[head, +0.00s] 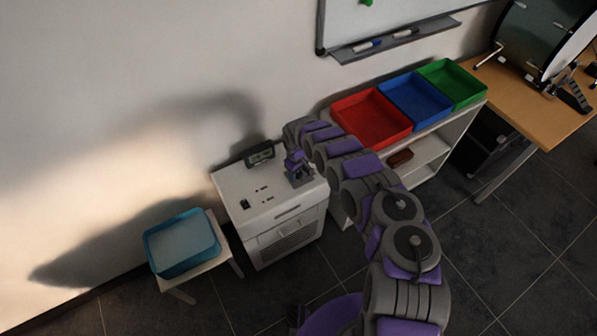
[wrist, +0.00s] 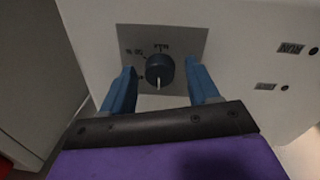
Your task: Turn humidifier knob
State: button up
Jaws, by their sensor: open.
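The humidifier (head: 270,212) is a white box-shaped unit standing on the floor against the wall in the head view. Its knob (wrist: 160,69) is round and dark with a pale pointer line, set on a grey panel (wrist: 187,38) with printed marks in the wrist view. The pointer line faces down in that picture. My gripper (wrist: 163,76) is open, with one blue finger on each side of the knob and visible gaps between. It also shows over the right part of the humidifier's top in the head view (head: 299,177), where the arm and gripper hide the knob.
A small dark display device (head: 259,154) stands at the back of the humidifier's top. A blue tray (head: 183,243) on a low stool is to the left. A white shelf (head: 432,147) with red (head: 371,118), blue (head: 415,101) and green (head: 453,84) trays is close on the right.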

jog(key=shift+c, duration=0.4)
jog(key=c, duration=1)
jog(key=shift+o, duration=0.2)
jog(key=m+p, duration=0.1)
jog(key=m, duration=0.4)
jog(key=shift+a+m, duration=0.1)
jog(key=shift+m, duration=0.2)
jog(key=m+p, duration=0.1)
jog(key=m, duration=0.5)
jog(key=shift+g, duration=0.3)
